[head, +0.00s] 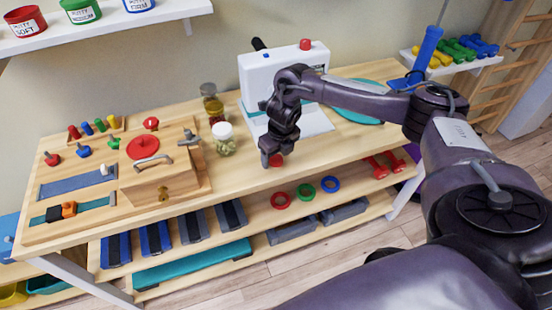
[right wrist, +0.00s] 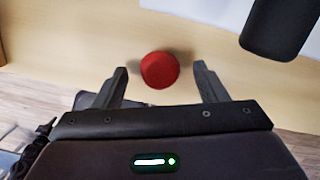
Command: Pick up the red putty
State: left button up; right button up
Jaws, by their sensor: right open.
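The red putty (right wrist: 159,70) is a small, round red lump on the wooden tabletop near its front edge. In the head view it shows as a small red patch (head: 276,160), partly hidden by my right gripper (head: 270,157). The right gripper points down over it. In the right wrist view the fingers are apart, one on each side of the putty, with a gap on both sides. My left gripper is not in view.
A white device (head: 268,75) stands behind my right arm. A clear jar with a white lid (head: 224,131) and a wooden activity box (head: 158,186) are to the left. Colored rings (head: 304,191) lie on the shelf below. Putty tubs (head: 27,21) stand on the wall shelf.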

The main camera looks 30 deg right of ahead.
jog(key=c, duration=1.1)
jog(key=shift+r, duration=0.15)
